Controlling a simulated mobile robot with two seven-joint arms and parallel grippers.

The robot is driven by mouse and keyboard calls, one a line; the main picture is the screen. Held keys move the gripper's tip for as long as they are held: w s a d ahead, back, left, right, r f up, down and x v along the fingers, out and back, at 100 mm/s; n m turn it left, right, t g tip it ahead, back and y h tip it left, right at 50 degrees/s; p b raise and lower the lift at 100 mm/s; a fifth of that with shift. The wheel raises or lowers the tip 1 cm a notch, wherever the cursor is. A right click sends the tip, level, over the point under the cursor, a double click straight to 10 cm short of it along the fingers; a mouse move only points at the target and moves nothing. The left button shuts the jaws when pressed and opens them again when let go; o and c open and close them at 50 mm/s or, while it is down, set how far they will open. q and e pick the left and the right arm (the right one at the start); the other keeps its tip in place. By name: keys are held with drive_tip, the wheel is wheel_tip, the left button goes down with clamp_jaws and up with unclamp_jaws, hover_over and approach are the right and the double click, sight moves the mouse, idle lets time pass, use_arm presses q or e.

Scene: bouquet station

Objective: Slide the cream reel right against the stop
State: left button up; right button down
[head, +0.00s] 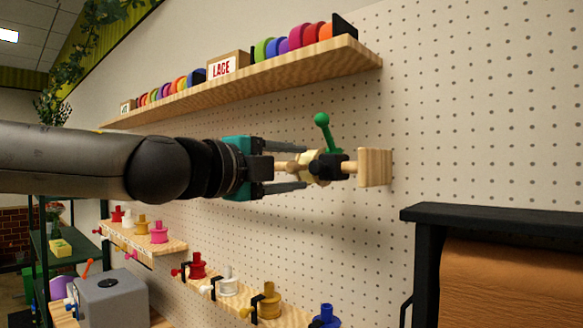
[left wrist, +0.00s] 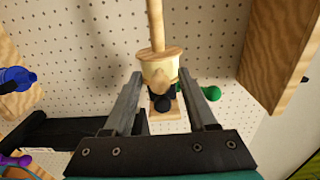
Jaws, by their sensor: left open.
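The cream reel (head: 304,166) is on a horizontal wooden rod (head: 349,167) in front of the pegboard; it also shows in the left wrist view (left wrist: 158,66). To its right, close by, is a black collar (head: 328,167) with a green-knobbed lever (head: 322,120) pointing up. A square wooden end block (head: 375,167) is at the rod's right end. Which part is the stop I cannot tell for sure. My left gripper (head: 303,169) is open, one finger on either side of the reel; contact is unclear. My right gripper is out of view.
A shelf (head: 330,62) with coloured ribbon rolls and a LACE box (head: 228,65) is above the arm. Lower shelves hold several coloured reels, including a blue one (head: 326,316). A black-framed brown paper roll (head: 515,275) stands at lower right.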

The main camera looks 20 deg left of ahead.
use_arm(q)
drive_tip(key=shift+s, duration=0.15)
drive_tip(key=shift+s+a, duration=0.15)
drive_tip(key=shift+s, duration=0.1)
drive_tip(key=v, duration=1.4)
drive_tip(key=shift+s, duration=0.15)
idle(0.5)
